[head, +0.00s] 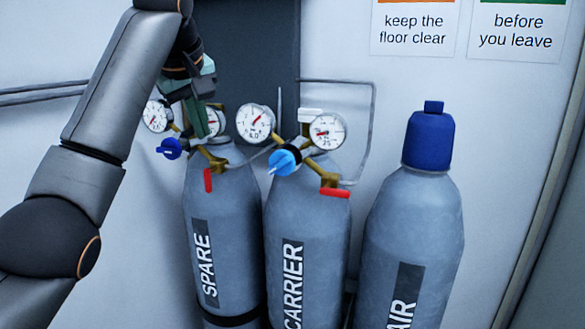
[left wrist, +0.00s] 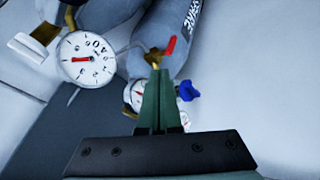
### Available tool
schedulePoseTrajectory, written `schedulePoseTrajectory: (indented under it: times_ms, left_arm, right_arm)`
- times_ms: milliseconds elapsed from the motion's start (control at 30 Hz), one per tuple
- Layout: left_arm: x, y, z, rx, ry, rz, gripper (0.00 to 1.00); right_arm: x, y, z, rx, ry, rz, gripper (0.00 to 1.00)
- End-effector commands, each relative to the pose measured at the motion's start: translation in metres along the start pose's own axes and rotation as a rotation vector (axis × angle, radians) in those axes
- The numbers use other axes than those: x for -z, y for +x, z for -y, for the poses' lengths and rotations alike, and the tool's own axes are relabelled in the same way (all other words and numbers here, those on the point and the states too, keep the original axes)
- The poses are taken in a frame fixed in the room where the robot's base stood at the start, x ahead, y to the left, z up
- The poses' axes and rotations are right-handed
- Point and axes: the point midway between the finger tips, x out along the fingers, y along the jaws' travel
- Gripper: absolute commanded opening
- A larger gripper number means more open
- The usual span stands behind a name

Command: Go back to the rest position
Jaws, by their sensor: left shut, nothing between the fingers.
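My left gripper (head: 203,122) is at the upper left in the head view, in front of the gauges above the SPARE cylinder (head: 235,225). In the left wrist view its two green fingers (left wrist: 156,100) are together with nothing between them. The fingers partly cover a gauge (left wrist: 137,93) and a brass fitting there. I cannot tell whether they touch the regulator. The dark blue knob (head: 170,149) is just left of and below the gripper in the head view. My right gripper is not in view.
The CARRIER cylinder (head: 302,235) stands right of SPARE, with a light blue knob (head: 284,163) and gauges (head: 327,132). The blue-capped AIR cylinder (head: 415,225) stands further right. A dark panel (head: 250,55) and pipes are on the wall behind. Signs (head: 415,28) hang at upper right.

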Motion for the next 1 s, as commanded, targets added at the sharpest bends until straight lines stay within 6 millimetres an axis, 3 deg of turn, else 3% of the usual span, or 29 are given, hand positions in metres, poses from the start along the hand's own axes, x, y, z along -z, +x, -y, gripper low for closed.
schedulePoseTrajectory:
  times_ms: [33,267,500,800,1000]
  left_arm:
    - [-0.008,0.024,0.004,0.003,0.029,0.015,0.00]
    - [-0.054,0.129,0.031,0.000,0.184,0.072,0.00]
    - [-0.121,0.221,0.084,-0.010,0.326,0.132,0.00]
    - [-0.217,0.291,0.174,-0.022,0.477,0.194,0.00]
    - [-0.281,0.306,0.241,-0.021,0.568,0.226,0.00]
  right_arm:
    - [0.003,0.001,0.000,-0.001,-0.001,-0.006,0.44]
    - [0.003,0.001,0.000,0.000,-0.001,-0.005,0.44]
    - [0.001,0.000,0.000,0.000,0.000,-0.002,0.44]
    - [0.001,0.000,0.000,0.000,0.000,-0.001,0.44]
    - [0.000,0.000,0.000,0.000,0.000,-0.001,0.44]
